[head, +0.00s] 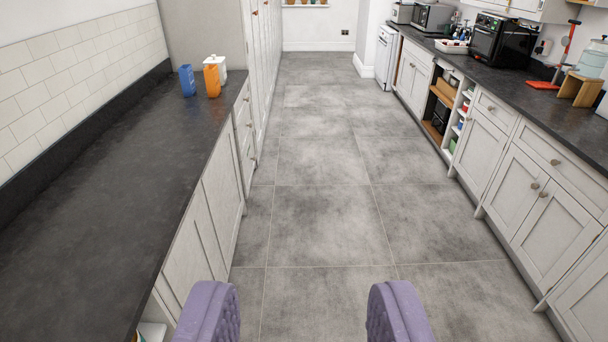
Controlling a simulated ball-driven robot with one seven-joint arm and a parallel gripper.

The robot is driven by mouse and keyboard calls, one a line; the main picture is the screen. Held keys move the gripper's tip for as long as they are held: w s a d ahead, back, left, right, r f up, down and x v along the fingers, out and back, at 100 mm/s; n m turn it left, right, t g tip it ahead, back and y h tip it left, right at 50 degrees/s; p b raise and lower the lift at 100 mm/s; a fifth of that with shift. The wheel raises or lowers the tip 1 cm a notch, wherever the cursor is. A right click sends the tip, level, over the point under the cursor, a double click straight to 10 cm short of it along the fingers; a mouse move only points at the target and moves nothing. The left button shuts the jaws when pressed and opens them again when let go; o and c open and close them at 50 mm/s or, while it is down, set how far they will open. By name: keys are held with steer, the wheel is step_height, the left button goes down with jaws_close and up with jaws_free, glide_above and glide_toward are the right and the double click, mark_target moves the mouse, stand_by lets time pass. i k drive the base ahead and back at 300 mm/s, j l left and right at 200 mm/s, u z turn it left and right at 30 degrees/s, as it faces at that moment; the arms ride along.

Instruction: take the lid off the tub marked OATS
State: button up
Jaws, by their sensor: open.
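My gripper (303,318) is open and empty at the bottom of the head view, its two purple fingers apart above the grey floor. No tub with a readable OATS mark shows. A small white tub-like container (218,66) stands at the far end of the left counter, partly hidden behind an orange container (212,81). A blue container (187,80) stands just left of them. Any marking on these is too small to read. My gripper is well short of all of them and to their right.
The dark left counter (95,190) is bare along its near length. The tiled floor (320,160) between the cabinet rows is clear. The right counter (560,110) holds a black oven-like appliance (502,40), a red stand (565,55) and a wooden stool-like stand (580,90).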

mark_target(214, 60)
steer(key=i+l+z, duration=0.3)
steer(key=i, duration=0.4)
steer(key=i+j+z, duration=0.1)
steer(key=i+z, duration=0.15)
steer(key=i, duration=0.4)
steer(key=i+u, duration=0.1)
steer(key=i, duration=0.45)
steer(key=i+l+u, duration=0.1)
steer(key=i, duration=0.4)
steer(key=i+l, duration=0.15)
steer(key=i, duration=0.4)
steer(key=i+l+u, duration=0.15)
steer(key=i+u, duration=0.3)
steer(key=i+l+u, duration=0.3)
steer(key=u, duration=0.2)
steer(key=i+l+u, duration=0.7)
steer(key=l+u, duration=0.2)
steer(key=l, duration=0.15)
steer(key=i+l+u, duration=0.25)
steer(key=i, duration=0.2)
steer(key=i+l+u, duration=0.25)
steer(key=i, duration=0.2)
steer(key=j, duration=0.05)
